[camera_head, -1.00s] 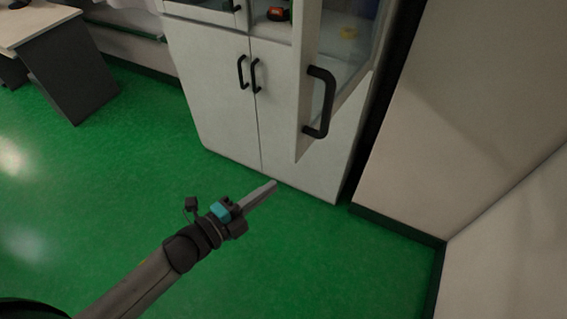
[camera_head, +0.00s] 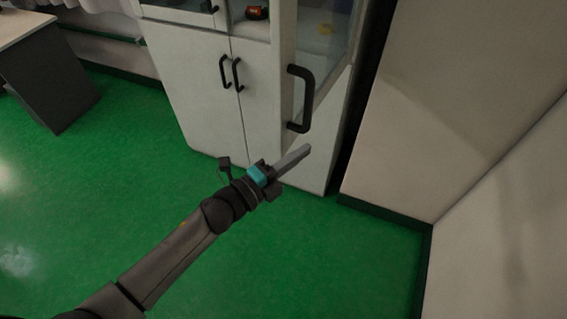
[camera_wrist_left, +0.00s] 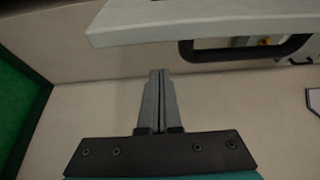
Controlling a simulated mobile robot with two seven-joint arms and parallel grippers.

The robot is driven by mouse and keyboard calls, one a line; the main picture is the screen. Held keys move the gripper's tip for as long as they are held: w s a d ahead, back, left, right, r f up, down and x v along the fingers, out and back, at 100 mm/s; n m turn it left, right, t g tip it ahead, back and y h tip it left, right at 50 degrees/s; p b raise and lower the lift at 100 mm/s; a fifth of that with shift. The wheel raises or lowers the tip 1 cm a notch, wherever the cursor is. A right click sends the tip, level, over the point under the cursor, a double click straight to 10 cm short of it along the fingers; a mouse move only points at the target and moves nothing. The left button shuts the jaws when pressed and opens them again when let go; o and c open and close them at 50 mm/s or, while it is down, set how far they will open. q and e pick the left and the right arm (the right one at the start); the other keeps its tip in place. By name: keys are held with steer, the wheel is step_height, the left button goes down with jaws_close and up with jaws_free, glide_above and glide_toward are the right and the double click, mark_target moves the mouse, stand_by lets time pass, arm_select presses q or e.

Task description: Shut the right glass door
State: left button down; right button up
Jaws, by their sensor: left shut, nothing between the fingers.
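The right glass door (camera_head: 321,60) of the white cabinet stands open, swung out toward me, with a black bar handle (camera_head: 306,99) on its frame. In the left wrist view the door's pale edge (camera_wrist_left: 150,22) crosses the top, with the handle (camera_wrist_left: 250,52) to the right. My left gripper (camera_head: 307,150) is shut and empty. In the head view it appears just below the handle and the door's lower end, apart from the handle. In the left wrist view its closed fingers (camera_wrist_left: 158,75) point toward the door edge, with a gap between. My right gripper is not in view.
The cabinet's lower doors (camera_head: 200,85) are closed, with two black handles. A red and black object (camera_head: 257,13) lies on the shelf inside. A beige wall (camera_head: 440,110) stands close on the right. A desk (camera_head: 45,80) is at the left. The green floor (camera_head: 120,190) is clear.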

mark_target(281, 149)
arm_select(q)
steer(key=a, duration=0.2)
steer(key=w+a, duration=0.1)
steer(key=shift+w+a, duration=0.2)
steer(key=shift+a, duration=0.2)
steer(key=shift+a, duration=0.1)
